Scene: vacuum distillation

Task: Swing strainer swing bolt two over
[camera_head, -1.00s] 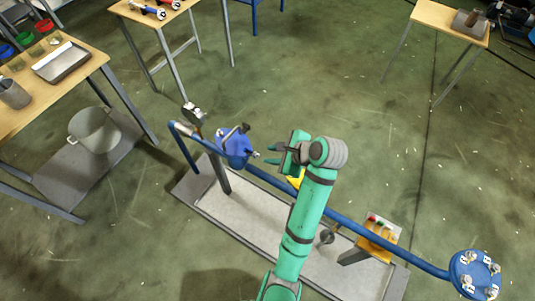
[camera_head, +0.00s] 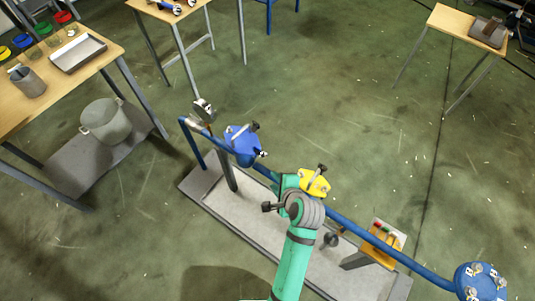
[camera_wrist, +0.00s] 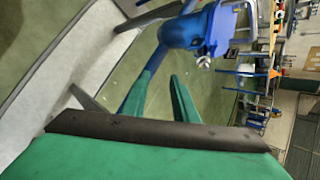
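The blue strainer body (camera_head: 241,141) sits on the blue pipe (camera_head: 358,228) left of my arm in the head view. A dark bar-like part lies on its top, and a small light bolt end shows at its lower right. In the wrist view the blue body (camera_wrist: 188,32) is at the upper middle, with a silvery bolt and nut (camera_wrist: 203,62) at its lower right. My gripper (camera_wrist: 160,82) shows two green fingers apart, with nothing between them, below the blue body. In the head view my wrist largely hides the gripper, close to a yellow fitting (camera_head: 314,182).
A gauge (camera_head: 203,110) stands left of the strainer. A yellow box with buttons (camera_head: 384,243) and a blue bolted flange (camera_head: 480,280) lie to the right. The pipe stands over a grey tray-like base (camera_head: 205,190). A bucket (camera_head: 105,121) is at left. Open floor lies behind.

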